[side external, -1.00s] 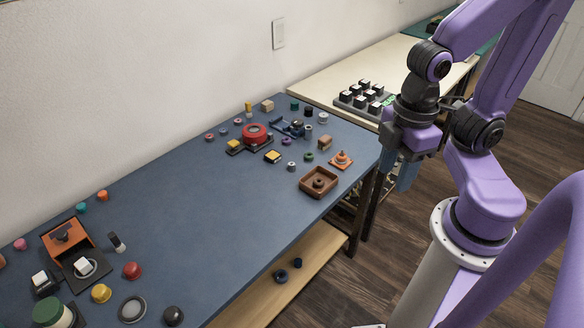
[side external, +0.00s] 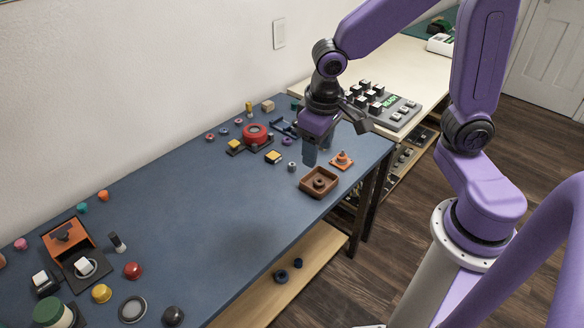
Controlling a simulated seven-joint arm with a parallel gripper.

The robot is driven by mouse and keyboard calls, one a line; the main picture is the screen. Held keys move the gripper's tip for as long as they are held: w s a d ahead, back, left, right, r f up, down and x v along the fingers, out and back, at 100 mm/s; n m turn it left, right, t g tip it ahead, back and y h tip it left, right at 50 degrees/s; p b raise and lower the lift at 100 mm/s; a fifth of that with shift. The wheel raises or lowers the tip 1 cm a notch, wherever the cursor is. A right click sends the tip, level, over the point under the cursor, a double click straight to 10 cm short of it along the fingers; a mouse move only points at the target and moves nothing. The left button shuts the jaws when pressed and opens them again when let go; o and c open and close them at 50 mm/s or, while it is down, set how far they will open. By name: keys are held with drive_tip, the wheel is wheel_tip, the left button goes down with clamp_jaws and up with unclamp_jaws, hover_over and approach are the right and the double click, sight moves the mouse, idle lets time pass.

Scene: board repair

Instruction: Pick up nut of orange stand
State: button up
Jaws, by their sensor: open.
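The orange stand (side external: 341,160) sits near the right edge of the blue table, with a square orange base and a raised post. A small ring-like piece seems to sit around the post, but it is too small to make out as a nut. My gripper (side external: 320,152) is open above the table, close to the stand and just left of it in the picture. Its fingers point down and hold nothing that I can see. The far finger is partly hidden by the near parts of the gripper.
A brown square tray (side external: 333,193) with a round part inside stands just in front of the orange stand. A red button unit (side external: 255,135) and several small parts lie to the left. A keypad (side external: 392,113) is on the pale bench behind. The table's middle is clear.

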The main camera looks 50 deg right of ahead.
drive_tip(key=w+d+f+m+h, duration=0.1)
drive_tip(key=w+d+f+m, duration=0.25)
drive_tip(key=w+m, duration=0.55)
drive_tip(key=m+h, duration=0.1)
drive_tip(key=m, duration=0.5)
hover_over(291, 171)
wheel_tip(291, 171, down, 18)
drive_tip(key=shift+w+a+r, duration=0.1)
drive_tip(key=shift+w+a, duration=0.05)
drive_tip(key=x, duration=0.3)
drive_tip(key=shift+s+a+f, duration=0.1)
drive_tip(key=shift+s+f, duration=0.2)
drive_tip(key=shift+f, duration=0.15)
drive_tip(key=shift+w+f, duration=0.15)
drive_tip(key=shift+f, duration=0.55)
clamp_jaws()
